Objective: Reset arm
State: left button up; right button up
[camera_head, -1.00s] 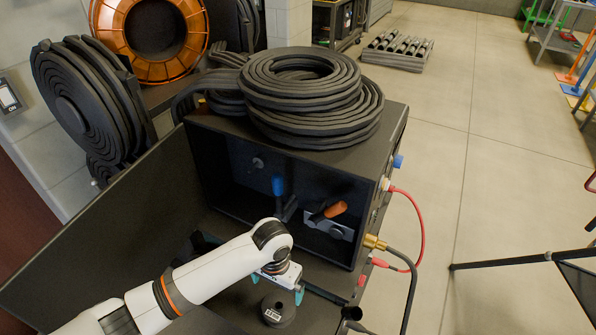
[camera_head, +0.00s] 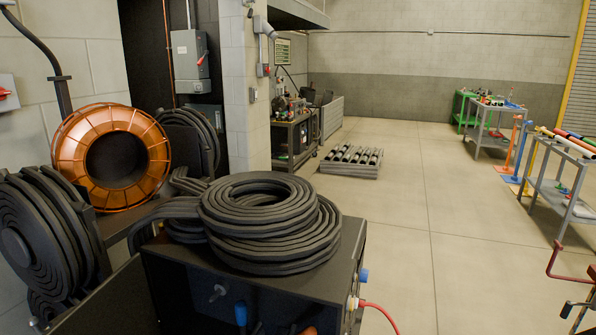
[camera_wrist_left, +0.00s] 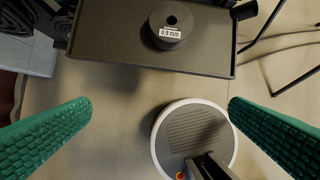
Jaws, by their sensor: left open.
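My left gripper (camera_wrist_left: 160,110) shows only in the left wrist view, as two green textured fingers spread wide apart. My left arm is out of the head view, and my right gripper is in neither view. A dark spool (camera_wrist_left: 171,24) with a "0.9 mm" label stands on a dark shelf (camera_wrist_left: 110,45) at the top of the wrist view, beyond the fingertips and apart from them.
A black machine cabinet (camera_head: 340,262) with coiled black hose (camera_head: 265,215) on top stands in front. An orange spool (camera_head: 75,160) and another hose coil (camera_head: 40,235) are at left. Carts (camera_head: 565,180) stand at right. The floor (camera_head: 420,230) between is open.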

pick_arm(q)
jog(key=s+a+y, duration=0.1)
jog(key=s+a, duration=0.2)
jog(key=a, duration=0.1)
notch_tip(320, 180, down, 26)
jog(key=s+g, duration=0.1)
jog(key=s+a+f+g, duration=0.1)
jog(key=s+a+f, duration=0.1)
jog(key=s+f, duration=1.3)
jog(key=shift+s+a, duration=0.15)
jog(key=shift+s, duration=0.55)
jog(key=shift+f, duration=0.1)
jog(key=shift+c, duration=0.6)
